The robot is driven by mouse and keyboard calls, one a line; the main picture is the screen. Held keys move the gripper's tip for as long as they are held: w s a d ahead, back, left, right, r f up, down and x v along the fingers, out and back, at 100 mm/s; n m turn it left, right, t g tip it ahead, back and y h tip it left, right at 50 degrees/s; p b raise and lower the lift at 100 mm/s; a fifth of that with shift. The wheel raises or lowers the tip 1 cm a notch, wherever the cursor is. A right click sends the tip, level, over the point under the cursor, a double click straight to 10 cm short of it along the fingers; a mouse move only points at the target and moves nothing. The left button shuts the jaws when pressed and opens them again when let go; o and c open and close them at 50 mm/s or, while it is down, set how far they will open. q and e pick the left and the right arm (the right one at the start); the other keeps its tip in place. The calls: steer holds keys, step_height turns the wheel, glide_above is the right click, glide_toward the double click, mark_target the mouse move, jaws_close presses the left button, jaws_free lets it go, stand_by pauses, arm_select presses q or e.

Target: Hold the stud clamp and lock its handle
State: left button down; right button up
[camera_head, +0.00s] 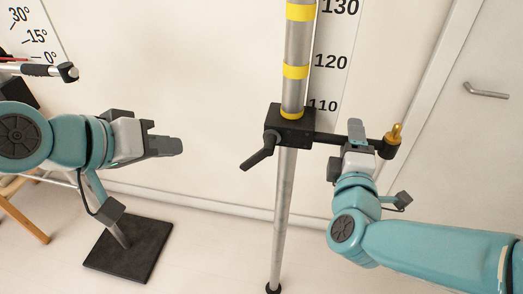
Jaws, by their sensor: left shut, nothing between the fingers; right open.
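The black stud clamp (291,130) sits around the upright metal pole (283,200), near the 110 mark. Its black handle (259,153) slants down to the left. A dark bar runs right from the clamp to a black end piece with a brass stud (396,132). My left gripper (178,146) is shut and empty, to the left of the handle and apart from it. My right gripper (356,136) is open at the dark bar, right of the clamp. Its fingers overlap the bar in the picture; I cannot tell if they touch it.
A height scale (330,62) is on the wall behind the pole. A black base plate (130,250) stands on the floor at lower left, with a wooden leg (22,210) farther left. A door with a handle (486,91) is at right. The space between my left gripper and the clamp looks clear.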

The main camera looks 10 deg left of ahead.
steer(key=s, duration=1)
steer(key=shift+b, duration=0.35)
